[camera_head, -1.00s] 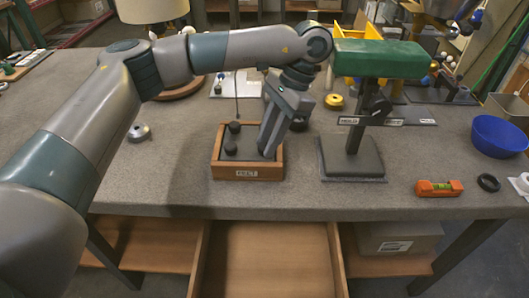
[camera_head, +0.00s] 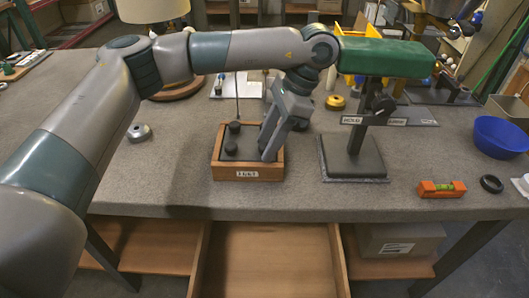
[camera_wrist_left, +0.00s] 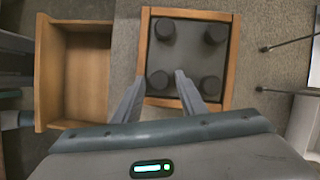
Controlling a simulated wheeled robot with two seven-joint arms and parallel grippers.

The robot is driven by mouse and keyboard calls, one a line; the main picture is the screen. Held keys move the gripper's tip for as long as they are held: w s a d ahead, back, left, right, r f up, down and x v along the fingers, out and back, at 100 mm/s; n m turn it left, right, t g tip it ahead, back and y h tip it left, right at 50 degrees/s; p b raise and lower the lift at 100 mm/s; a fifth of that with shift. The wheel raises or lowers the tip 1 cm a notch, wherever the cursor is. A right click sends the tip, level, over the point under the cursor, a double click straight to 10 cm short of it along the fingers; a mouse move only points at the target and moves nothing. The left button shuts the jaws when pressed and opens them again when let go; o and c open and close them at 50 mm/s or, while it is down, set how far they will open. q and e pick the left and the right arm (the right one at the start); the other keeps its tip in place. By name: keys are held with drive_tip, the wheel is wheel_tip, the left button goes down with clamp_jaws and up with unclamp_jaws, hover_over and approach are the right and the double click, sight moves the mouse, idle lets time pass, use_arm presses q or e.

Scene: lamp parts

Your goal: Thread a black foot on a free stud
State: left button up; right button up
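Several black feet stand in a wooden tray (camera_head: 248,173) with a front label; two of them show clearly in the head view, a rear foot (camera_head: 234,127) and a front foot (camera_head: 231,147). The left wrist view looks down on the tray (camera_wrist_left: 233,60) and its feet near the corners. My left gripper (camera_wrist_left: 160,76) is open, with its fingers on either side of the lower-left foot (camera_wrist_left: 158,80); contact cannot be told. In the head view the gripper (camera_head: 268,155) points down at the tray's right part. No free stud can be made out. My right gripper is not in view.
A stand with a green top (camera_head: 385,58) and dark base (camera_head: 353,160) stands right of the tray. An orange level (camera_head: 441,189), black ring (camera_head: 491,184) and blue bowl (camera_head: 499,135) lie farther right. An open drawer (camera_head: 270,260) is below the table. The table left of the tray is mostly clear.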

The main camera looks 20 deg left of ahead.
use_arm(q)
drive_tip(key=n+g, duration=0.1)
drive_tip(key=n, duration=0.2)
drive_tip(key=shift+w+h, duration=0.2)
drive_tip(key=shift+h, duration=0.2)
drive_tip(key=n+h, duration=0.1)
drive_tip(key=n, duration=0.3)
drive_tip(key=shift+g, duration=0.4)
drive_tip(key=n, duration=0.1)
drive_tip(key=n+h, duration=0.1)
drive_tip(key=n, duration=0.1)
drive_tip(key=shift+w+a+g+b, duration=0.1)
drive_tip(key=shift+a+g+b, duration=0.2)
drive_tip(key=shift+b, duration=0.1)
drive_tip(key=n+h, duration=0.1)
drive_tip(key=n, duration=0.2)
drive_tip(key=shift+a+n+h+b, duration=0.1)
drive_tip(key=shift+n+h+b, duration=0.25)
drive_tip(key=shift+n+h, duration=0.05)
